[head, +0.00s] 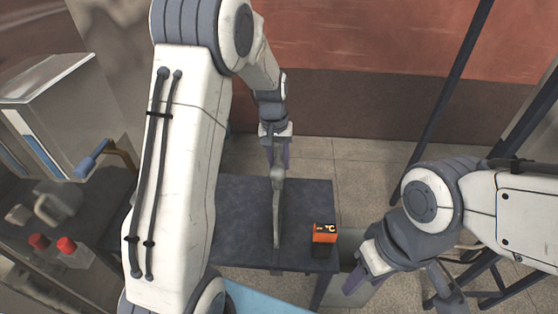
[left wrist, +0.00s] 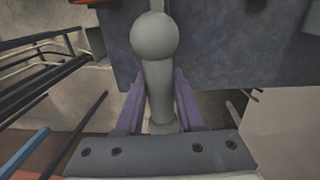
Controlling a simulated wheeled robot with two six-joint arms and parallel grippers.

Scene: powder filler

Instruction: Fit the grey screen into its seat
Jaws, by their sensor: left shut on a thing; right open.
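A long grey piece (head: 277,215), which I take to be the grey screen seen nearly edge-on, reaches down over the dark table. My left gripper (head: 278,160) is shut on its upper end. In the left wrist view the purple fingers (left wrist: 158,92) sit on either side of a grey handle with a round knob (left wrist: 155,37). Whether the piece touches the table is unclear. My right gripper (head: 362,272) is open and empty, right of the table's front corner. I cannot make out the seat.
The dark table (head: 312,195) carries an orange and black box (head: 324,233) at its right edge. Two red-capped containers (head: 66,245) and a blue-handled lever (head: 92,160) are on the left, near a metal cabinet (head: 50,85). Open floor lies behind the table.

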